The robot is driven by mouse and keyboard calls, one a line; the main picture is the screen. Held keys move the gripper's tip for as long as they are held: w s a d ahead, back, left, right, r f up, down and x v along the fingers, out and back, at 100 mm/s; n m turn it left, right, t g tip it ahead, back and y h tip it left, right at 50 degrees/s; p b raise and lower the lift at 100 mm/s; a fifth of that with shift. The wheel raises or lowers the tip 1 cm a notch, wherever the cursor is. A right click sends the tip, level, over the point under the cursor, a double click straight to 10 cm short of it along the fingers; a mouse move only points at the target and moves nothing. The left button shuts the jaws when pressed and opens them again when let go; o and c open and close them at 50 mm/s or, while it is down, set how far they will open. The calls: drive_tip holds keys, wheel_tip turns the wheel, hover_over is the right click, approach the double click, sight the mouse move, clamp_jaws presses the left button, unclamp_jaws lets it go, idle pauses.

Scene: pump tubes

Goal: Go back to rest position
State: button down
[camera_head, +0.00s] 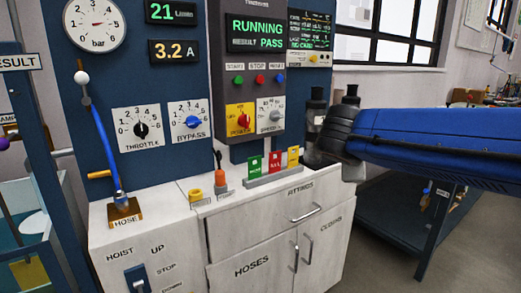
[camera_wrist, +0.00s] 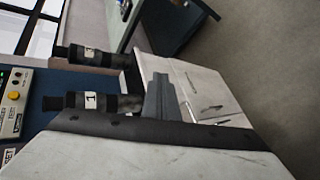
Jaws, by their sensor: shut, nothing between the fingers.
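My gripper (camera_wrist: 161,80) shows in the wrist view as grey fingers held together in front of a dark bar, with nothing between them. Beside the fingers in that view are a black tube (camera_wrist: 78,101) with a white "1" label and another black tube (camera_wrist: 86,54) farther off. In the head view the two dark tubes, one at left (camera_head: 316,97) and one at right (camera_head: 351,95), rise near the cabinet's right end. My blue arm comes in from the right. Its dark end covers part of the tubes, and my fingers cannot be made out there.
The white cabinet (camera_head: 285,225) stands below the control panel (camera_head: 248,60). A small rack (camera_head: 271,178) with green, red and yellow blocks is on top. A blue hose (camera_head: 103,143) is at left. A workbench (camera_head: 438,235) is at right. Floor beside the cabinet looks clear.

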drive_tip(key=s+d+f+m+g+y, duration=0.1)
drive_tip(key=s+d+f+m+g, duration=0.2)
drive_tip(key=s+f, duration=0.35)
drive_tip(key=s+d+f+m+g+y, duration=0.1)
drive_tip(key=s+d+f+m+y, duration=0.15)
drive_tip(key=s+f+m, duration=0.45)
drive_tip(key=s+a+f+m+y, duration=0.1)
drive_tip(key=s+f+m, duration=0.1)
drive_tip(key=s, duration=0.4)
drive_tip(key=s+a+f+m+g+y, duration=0.1)
drive_tip(key=s+f+m+y, duration=0.1)
drive_tip(key=s+f, duration=0.3)
drive_tip(key=shift+s+a+f, duration=0.3)
drive_tip(key=shift+s, duration=0.05)
